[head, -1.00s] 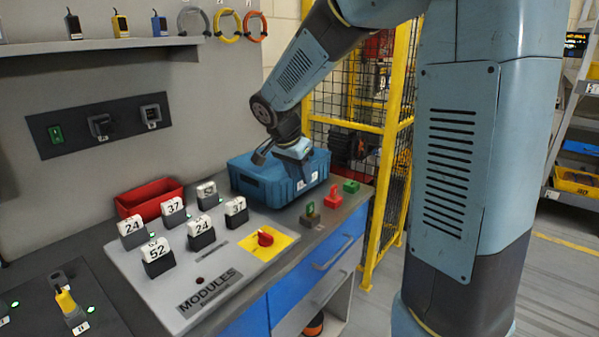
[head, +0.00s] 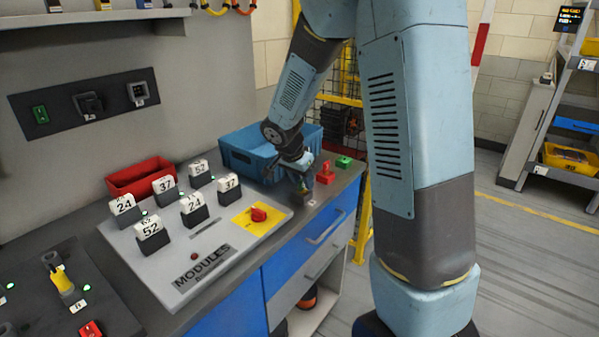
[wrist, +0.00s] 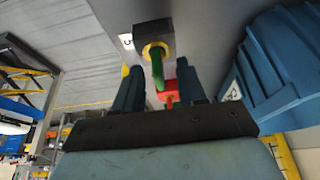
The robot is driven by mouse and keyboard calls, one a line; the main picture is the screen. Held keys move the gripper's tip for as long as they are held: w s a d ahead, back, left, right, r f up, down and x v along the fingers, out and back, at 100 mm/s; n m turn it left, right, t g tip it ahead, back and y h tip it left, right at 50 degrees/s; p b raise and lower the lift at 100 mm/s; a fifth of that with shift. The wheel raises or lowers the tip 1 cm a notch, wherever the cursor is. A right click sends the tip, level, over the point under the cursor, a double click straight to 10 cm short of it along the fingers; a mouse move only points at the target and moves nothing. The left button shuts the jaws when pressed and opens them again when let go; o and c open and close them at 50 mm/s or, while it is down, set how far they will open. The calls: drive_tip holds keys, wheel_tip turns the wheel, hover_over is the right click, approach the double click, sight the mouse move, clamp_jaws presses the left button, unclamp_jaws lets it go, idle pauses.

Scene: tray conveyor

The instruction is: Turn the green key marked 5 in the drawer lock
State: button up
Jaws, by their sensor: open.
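The green key (wrist: 158,70) stands in a dark lock block (wrist: 153,36) with a yellow ring, beside a white label marked 5 (wrist: 127,42). My gripper (wrist: 158,84) is open, with one finger on each side of the key's outer end and gaps visible between them. In the head view my gripper (head: 304,184) is down over the lock at the bench's front edge and hides most of the key. The blue drawer (head: 318,232) below is shut.
A red piece (head: 325,174) and a green piece (head: 344,162) stand just behind the lock. A blue crate (head: 240,160) is close to my gripper's left. The module panel (head: 225,249) with numbered blocks and a red knob (head: 258,214) lies further left.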

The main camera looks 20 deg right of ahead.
drive_tip(key=shift+w+d+f, duration=0.1)
drive_tip(key=shift+f, duration=0.2)
clamp_jaws()
drive_tip(key=shift+m+g+h, duration=0.3)
drive_tip(key=shift+m+g, duration=0.2)
drive_tip(key=shift+m, duration=1)
